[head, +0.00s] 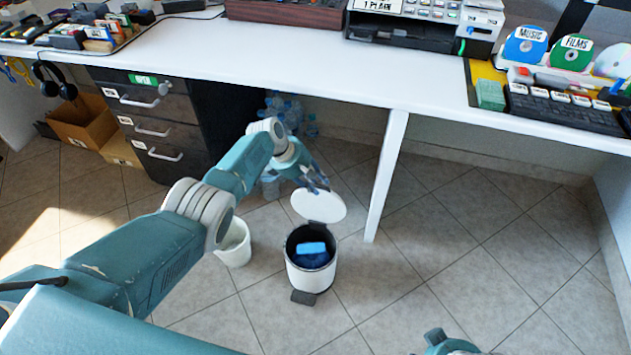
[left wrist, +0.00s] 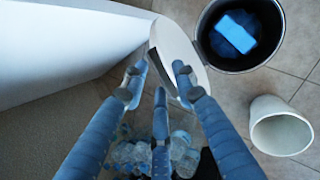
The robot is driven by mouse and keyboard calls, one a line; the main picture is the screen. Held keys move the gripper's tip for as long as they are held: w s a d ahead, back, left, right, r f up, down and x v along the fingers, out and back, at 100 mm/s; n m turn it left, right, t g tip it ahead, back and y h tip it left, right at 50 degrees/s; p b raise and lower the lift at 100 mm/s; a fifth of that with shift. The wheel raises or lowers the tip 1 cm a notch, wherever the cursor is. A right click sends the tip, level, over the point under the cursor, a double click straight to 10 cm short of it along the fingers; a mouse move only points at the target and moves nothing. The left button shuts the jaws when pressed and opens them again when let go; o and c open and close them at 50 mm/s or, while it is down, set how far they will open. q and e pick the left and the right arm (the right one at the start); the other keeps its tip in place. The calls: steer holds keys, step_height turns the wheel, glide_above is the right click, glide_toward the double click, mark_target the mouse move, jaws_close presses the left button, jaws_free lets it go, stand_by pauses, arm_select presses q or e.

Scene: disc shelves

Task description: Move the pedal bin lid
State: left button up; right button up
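The pedal bin (head: 296,275) stands on the tiled floor, a white round bin with a dark inside and a pedal at its front. Its white lid (head: 318,206) is raised and tilted up at the back. In the left wrist view the lid (left wrist: 192,50) lies at the fingertips, and the bin's opening is at the top right. My left gripper (head: 317,184) is at the lid's upper edge. Its fingers (left wrist: 160,72) are spread apart; whether they touch the lid I cannot tell. A teal part of my right arm shows at the bottom edge of the head view, its fingers unclear.
A blue block (head: 311,248) lies inside the bin. A white open bucket (head: 236,246) stands left of it. Plastic bottles (head: 285,112) lie behind, under the white desk (head: 290,62). A white desk leg (head: 388,175) stands close to the lid's right. Floor at right is clear.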

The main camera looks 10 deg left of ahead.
arm_select(q)
steer(key=shift+r, duration=0.2)
steer(key=shift+s+a+r, duration=0.1)
steer(key=shift+a+r, duration=0.15)
steer(key=shift+r, duration=0.2)
steer(key=v, duration=1)
steer(key=shift+s+r, duration=0.25)
steer(key=shift+a, duration=0.1)
